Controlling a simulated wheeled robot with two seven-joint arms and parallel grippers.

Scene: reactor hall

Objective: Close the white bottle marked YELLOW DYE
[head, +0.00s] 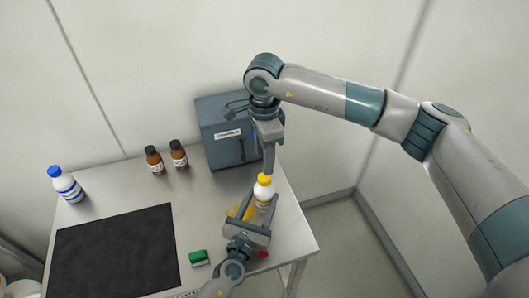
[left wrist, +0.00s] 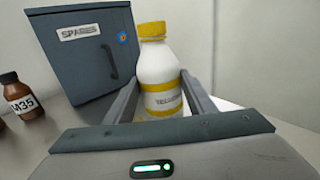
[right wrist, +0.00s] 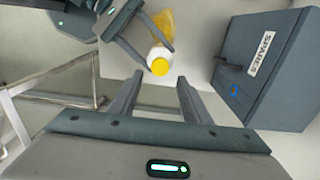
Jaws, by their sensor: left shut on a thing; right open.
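The white bottle (head: 263,194) with yellow bands stands near the table's right side. Its label is only partly legible in the left wrist view (left wrist: 160,75). A yellow cap (head: 264,179) sits on its neck; I cannot tell how tight it is. It also shows from above in the right wrist view (right wrist: 160,67). My left gripper (left wrist: 160,95) is shut on the bottle's body from the near side. My right gripper (right wrist: 160,80) is open above the cap, pointing down, with its fingertips apart from the cap.
A grey SPARES cabinet (head: 226,135) stands close behind the bottle. A yellow patch (right wrist: 163,22) lies beside the bottle. Two brown bottles (head: 155,162) (head: 178,155), a blue-capped white bottle (head: 66,186), a dark mat (head: 115,252) and a green block (head: 198,257) are farther left.

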